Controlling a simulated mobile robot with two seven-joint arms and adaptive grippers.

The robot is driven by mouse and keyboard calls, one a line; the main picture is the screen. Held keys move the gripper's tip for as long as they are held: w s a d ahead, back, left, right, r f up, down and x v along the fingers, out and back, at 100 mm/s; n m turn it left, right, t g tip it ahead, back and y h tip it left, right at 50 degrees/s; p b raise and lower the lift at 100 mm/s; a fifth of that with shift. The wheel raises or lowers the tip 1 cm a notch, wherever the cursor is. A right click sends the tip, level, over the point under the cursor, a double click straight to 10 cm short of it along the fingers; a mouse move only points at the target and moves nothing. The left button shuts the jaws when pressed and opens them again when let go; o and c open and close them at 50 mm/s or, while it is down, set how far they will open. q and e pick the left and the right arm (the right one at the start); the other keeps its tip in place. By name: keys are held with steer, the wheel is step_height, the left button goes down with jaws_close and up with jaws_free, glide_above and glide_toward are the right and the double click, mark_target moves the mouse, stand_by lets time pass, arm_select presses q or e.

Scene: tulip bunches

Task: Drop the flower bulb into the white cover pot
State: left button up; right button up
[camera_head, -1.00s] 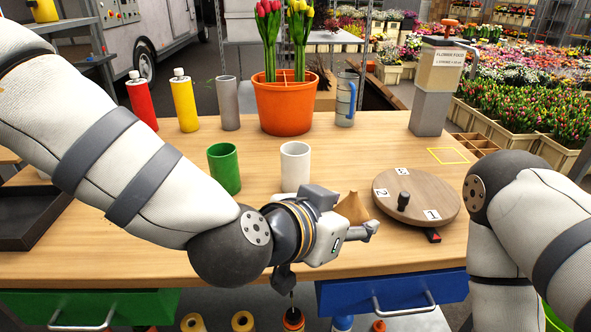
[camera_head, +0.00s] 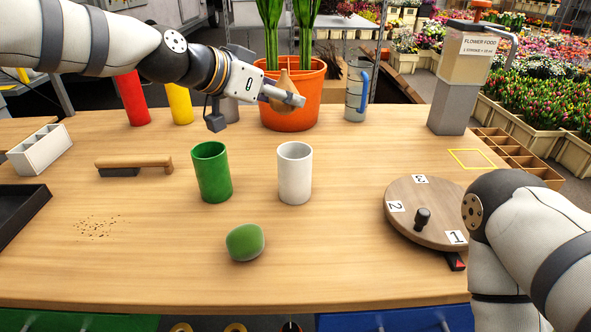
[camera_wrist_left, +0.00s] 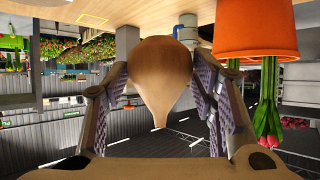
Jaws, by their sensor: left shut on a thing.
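My left gripper (camera_head: 279,97) is shut on the tan flower bulb (camera_head: 286,88), which has a pointed tip. It holds the bulb high, in front of the orange planter in the head view, above and behind the pots. In the left wrist view the bulb (camera_wrist_left: 160,75) sits between both fingers. The white cover pot (camera_head: 295,174) stands upright on the table, open at the top, right of a green pot (camera_head: 212,173). The inside bottom of the white pot is hidden. My right arm shows at the right edge, but its gripper is out of view.
A green rounded object (camera_head: 245,242) lies in front of the pots. A numbered wooden turntable (camera_head: 440,228) is at right, a wooden-handled brush (camera_head: 134,163) at left. The orange planter (camera_head: 291,112) and bottles stand behind. Spilled specks (camera_head: 98,226) lie at left.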

arm_select(q)
step_height(320, 180, down, 6)
steer(key=shift+s+r+b, duration=0.1)
steer(key=shift+r+b, duration=0.15)
steer(key=shift+b, duration=0.35)
arm_select(e)
steer(key=shift+s+f+g, duration=0.3)
steer(key=shift+s+f, duration=0.5)
steer(key=shift+s, duration=0.1)
arm_select(q)
steer(key=o, duration=1.3)
steer(key=v, duration=1.2)
steer(key=shift+f, duration=0.1)
arm_select(e)
steer(key=shift+a, duration=0.1)
